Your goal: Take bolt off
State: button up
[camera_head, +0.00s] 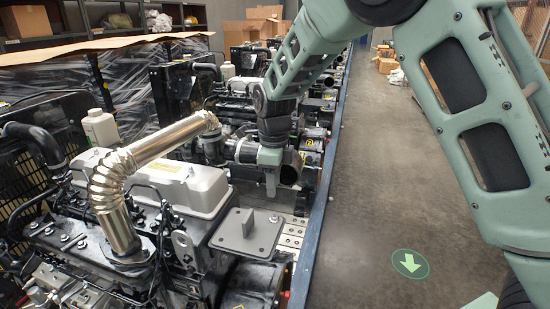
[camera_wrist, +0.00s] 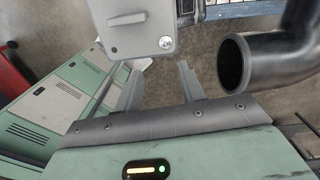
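A grey square plate (camera_head: 233,238) with an upright tab lies on the near engine. A small round metal bolt (camera_head: 275,218) sits at its right corner. In the wrist view the plate (camera_wrist: 112,40) is at the top, with the bolt (camera_wrist: 166,43) at its lower right corner. My gripper (camera_head: 271,194) hangs above the plate's right back edge. In the wrist view its two fingers (camera_wrist: 160,70) are spread apart with nothing between them, and the bolt lies just beyond the tips, roughly between them. The height gap to the bolt is hard to judge.
A black pipe end (camera_wrist: 234,66) stands close to the right finger in the wrist view. A silver bent exhaust pipe (camera_head: 118,185) rises at the left. A blue rail (camera_head: 318,215) borders the engines. The aisle floor (camera_head: 372,220) at the right is clear.

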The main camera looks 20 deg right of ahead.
aim_at(274, 216)
jog(key=shift+m, duration=0.5)
jog(key=f+b, duration=0.6)
jog(key=f, duration=0.1)
jog(key=w+f+b, duration=0.1)
jog(key=f+b, duration=0.2)
jog(key=f, duration=0.1)
jog(key=shift+d, duration=0.3)
jog(key=shift+r+p, duration=0.3)
jog(key=shift+p, duration=0.05)
jog(key=shift+s, duration=0.1)
jog(key=shift+f, duration=0.1)
grip_shut()
